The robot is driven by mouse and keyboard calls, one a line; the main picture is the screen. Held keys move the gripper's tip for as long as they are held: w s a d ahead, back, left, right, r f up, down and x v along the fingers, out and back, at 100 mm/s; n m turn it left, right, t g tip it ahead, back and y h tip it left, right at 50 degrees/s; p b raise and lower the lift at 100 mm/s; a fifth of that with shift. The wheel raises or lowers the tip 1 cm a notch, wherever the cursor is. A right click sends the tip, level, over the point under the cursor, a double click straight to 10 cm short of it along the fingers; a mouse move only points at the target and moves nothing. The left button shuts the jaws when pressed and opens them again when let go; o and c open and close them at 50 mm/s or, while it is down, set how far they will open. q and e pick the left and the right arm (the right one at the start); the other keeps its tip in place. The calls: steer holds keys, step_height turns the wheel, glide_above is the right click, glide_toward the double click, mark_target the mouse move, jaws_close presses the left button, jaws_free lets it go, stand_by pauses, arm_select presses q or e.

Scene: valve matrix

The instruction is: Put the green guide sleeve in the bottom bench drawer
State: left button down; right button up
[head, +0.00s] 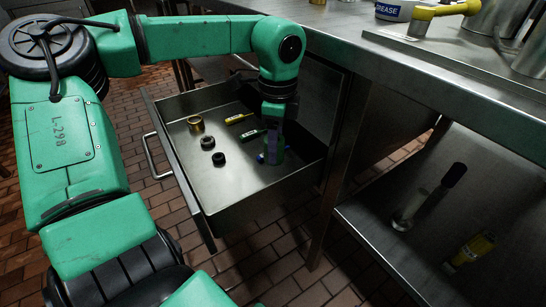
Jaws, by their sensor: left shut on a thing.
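The bench drawer (222,188) is pulled out and open below the metal bench. My left gripper (272,152) reaches down into its right part from above. It is shut on a green piece, which looks like the green guide sleeve (282,152), low inside the drawer. The fingers cover part of the sleeve, and I cannot tell whether it touches the drawer floor. My right gripper is not in view.
In the drawer lie a brass bushing (195,123), two black rings (207,142), a yellow tube (238,118) and a dark green item (251,134). The drawer's front left floor is clear. The bench top (350,50) overhangs to the right, above a lower shelf (400,255).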

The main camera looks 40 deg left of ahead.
arm_select(q)
step_height(320, 180, down, 7)
steer(key=shift+f+b, duration=0.1)
steer(key=shift+b, duration=0.65)
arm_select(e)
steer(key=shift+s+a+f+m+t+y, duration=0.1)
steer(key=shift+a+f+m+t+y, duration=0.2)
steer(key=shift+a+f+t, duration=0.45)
arm_select(q)
steer(key=shift+f+b, duration=0.3)
steer(key=shift+b, duration=0.1)
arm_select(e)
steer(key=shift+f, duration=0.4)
arm_select(q)
steer(key=shift+f, duration=0.1)
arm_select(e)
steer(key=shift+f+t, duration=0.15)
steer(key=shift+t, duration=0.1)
arm_select(q)
steer(key=shift+f, duration=0.1)
steer(key=shift+c, duration=1.4)
jaws_free()
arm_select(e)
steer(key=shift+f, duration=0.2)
